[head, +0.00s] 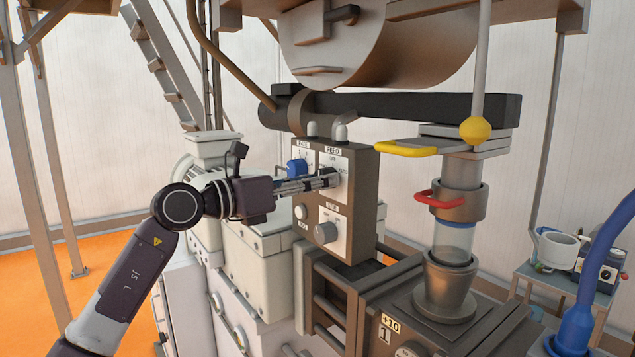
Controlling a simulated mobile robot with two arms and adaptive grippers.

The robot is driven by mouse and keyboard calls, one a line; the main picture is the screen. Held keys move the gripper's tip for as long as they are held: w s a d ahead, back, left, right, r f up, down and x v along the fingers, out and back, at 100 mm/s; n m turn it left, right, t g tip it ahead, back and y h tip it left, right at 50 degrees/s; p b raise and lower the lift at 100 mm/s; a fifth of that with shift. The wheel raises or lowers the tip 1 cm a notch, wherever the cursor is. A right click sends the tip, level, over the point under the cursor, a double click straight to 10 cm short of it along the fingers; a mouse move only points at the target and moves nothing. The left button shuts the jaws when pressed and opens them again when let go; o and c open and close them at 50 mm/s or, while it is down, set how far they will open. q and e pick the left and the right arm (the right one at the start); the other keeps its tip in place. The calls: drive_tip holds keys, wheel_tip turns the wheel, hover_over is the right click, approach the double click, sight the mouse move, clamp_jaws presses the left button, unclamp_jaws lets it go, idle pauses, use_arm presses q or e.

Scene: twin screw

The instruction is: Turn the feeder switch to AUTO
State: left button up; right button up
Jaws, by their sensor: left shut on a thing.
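A dark grey control box (365,195) stands in the middle of the head view, with white label plates on its face. The feeder plate (333,159) is at its upper right. My left gripper (332,178) reaches in from the left and is shut on the feeder switch at this plate. The fingers cover the switch, so I cannot tell which position it points to. A blue knob (297,168) sits on the plate to the left, just above the gripper. My right gripper is not in view.
A grey knob (326,232) and a small round button (301,212) are below the gripper. To the right are a yellow handle (405,150), a red handle (440,200) and a clear feed tube (453,241). A side table with a white pot (557,249) stands far right.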

use_arm(q)
drive_tip(key=shift+w+a+m+b, duration=0.1)
drive_tip(key=shift+m+b, duration=3.45)
drive_tip(key=shift+m, duration=2.35)
drive_tip(key=o, duration=1.2)
drive_tip(key=shift+c, duration=0.2)
drive_tip(key=v, duration=1.2)
